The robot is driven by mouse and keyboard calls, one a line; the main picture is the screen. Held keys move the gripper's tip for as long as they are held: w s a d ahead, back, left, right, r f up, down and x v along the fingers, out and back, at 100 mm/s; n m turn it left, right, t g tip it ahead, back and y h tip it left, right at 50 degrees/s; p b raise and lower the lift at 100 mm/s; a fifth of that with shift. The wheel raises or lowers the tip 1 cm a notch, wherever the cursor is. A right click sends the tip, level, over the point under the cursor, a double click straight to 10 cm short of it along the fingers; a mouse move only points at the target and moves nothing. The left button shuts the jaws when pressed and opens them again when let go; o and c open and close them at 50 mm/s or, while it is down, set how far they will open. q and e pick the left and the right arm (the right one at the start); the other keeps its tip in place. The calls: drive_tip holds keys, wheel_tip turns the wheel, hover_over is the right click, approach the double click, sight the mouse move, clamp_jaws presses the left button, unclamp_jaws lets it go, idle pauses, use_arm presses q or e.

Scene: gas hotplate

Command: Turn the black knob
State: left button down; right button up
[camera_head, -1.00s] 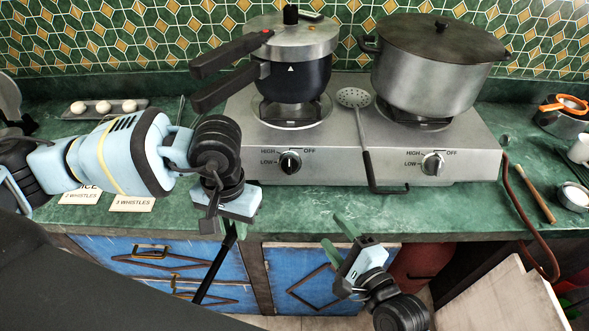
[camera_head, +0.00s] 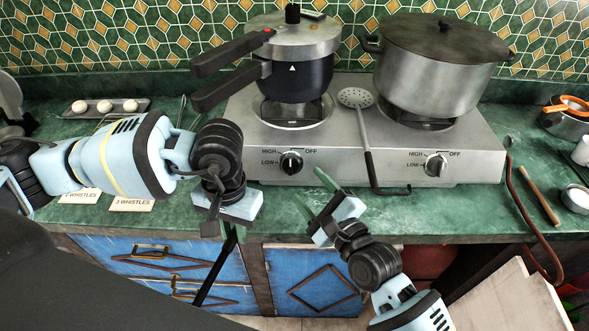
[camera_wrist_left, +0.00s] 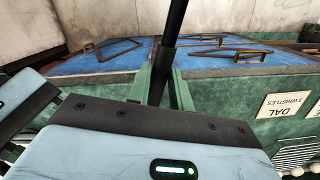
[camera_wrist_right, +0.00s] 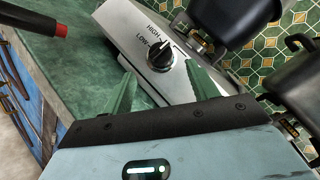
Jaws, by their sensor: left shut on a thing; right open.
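The black knob (camera_head: 291,163) is on the front of the steel hotplate (camera_head: 338,168), under the left burner, with HIGH, LOW and OFF marked around it. In the right wrist view the knob (camera_wrist_right: 160,55) shows between and beyond my fingers. My right gripper (camera_head: 311,196) is open and empty, below and slightly right of the knob, apart from it. My left gripper (camera_head: 228,228) is shut on a black rod (camera_head: 212,275), at the counter's front edge. The rod also shows between the fingers in the left wrist view (camera_wrist_left: 172,30).
A pressure cooker (camera_head: 308,72) and a large lidded pot (camera_head: 435,78) stand on the burners. A slotted ladle (camera_head: 367,150) hangs over the hotplate front, right of the knob. A second knob (camera_head: 436,165) and a red hose (camera_head: 515,200) are further right.

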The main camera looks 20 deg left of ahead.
sight(293, 169)
use_arm(q)
drive_tip(key=shift+f, duration=0.55)
use_arm(e)
drive_tip(key=x, duration=0.7)
drive_tip(key=c, duration=1)
